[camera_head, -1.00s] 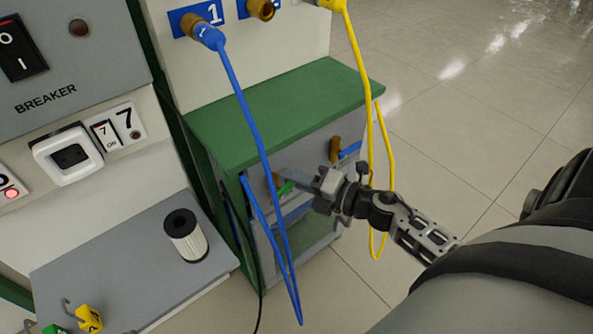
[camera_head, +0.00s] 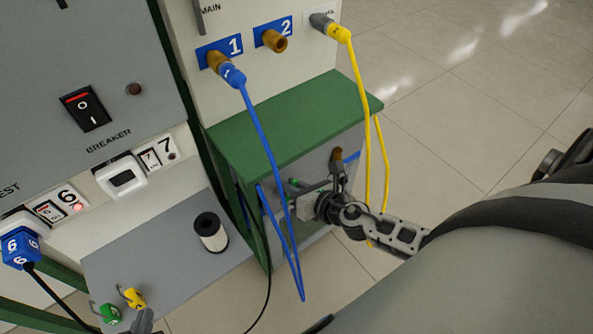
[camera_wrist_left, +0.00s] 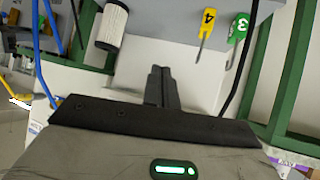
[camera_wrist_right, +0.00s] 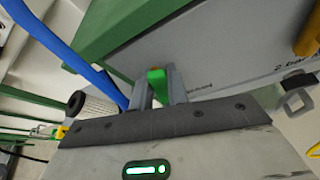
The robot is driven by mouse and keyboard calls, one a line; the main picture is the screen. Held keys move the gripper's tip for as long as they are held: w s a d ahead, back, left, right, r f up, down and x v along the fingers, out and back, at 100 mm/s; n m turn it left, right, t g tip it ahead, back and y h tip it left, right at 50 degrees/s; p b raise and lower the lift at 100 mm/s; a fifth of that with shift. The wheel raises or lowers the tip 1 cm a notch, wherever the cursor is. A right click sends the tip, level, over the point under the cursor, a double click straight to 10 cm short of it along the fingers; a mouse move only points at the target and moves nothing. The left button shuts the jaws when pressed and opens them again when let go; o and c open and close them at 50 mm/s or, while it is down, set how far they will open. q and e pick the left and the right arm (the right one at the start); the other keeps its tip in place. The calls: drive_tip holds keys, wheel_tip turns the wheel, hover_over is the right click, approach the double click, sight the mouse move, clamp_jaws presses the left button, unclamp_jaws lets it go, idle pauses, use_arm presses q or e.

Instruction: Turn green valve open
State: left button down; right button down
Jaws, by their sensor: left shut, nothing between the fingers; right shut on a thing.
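The green valve handle (camera_head: 293,183) is on the grey front of the green-topped cabinet (camera_head: 290,112). My right gripper (camera_head: 303,192) reaches it from the right. In the right wrist view, the fingers (camera_wrist_right: 160,88) are shut on the green handle (camera_wrist_right: 156,76), one on each side. The valve's body is mostly hidden behind the fingers, and I cannot tell how far the handle is turned. My left gripper (camera_wrist_left: 161,84) is shut and empty in the left wrist view; its tip (camera_head: 144,320) shows at the bottom of the head view, near the tags.
A blue cable (camera_head: 262,135) hangs across the cabinet front, close to the right gripper. A yellow cable (camera_head: 364,95) hangs behind my right wrist. An orange-brown valve handle (camera_head: 337,158) is just above.

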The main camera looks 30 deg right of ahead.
drive_tip(key=shift+s+a+r+n+h+p, duration=0.1)
drive_tip(key=shift+a+n+h+p, duration=0.3)
drive_tip(key=shift+n+p, duration=0.3)
drive_tip(key=shift+a+r+n+h+p, duration=0.1)
drive_tip(key=shift+a+n+h+p, duration=0.15)
drive_tip(key=shift+n+h+p, duration=0.4)
drive_tip(key=shift+f, duration=0.1)
drive_tip(key=c, duration=1.4)
unclamp_jaws()
drive_tip(key=shift+o, duration=0.2)
drive_tip(key=v, duration=1.6)
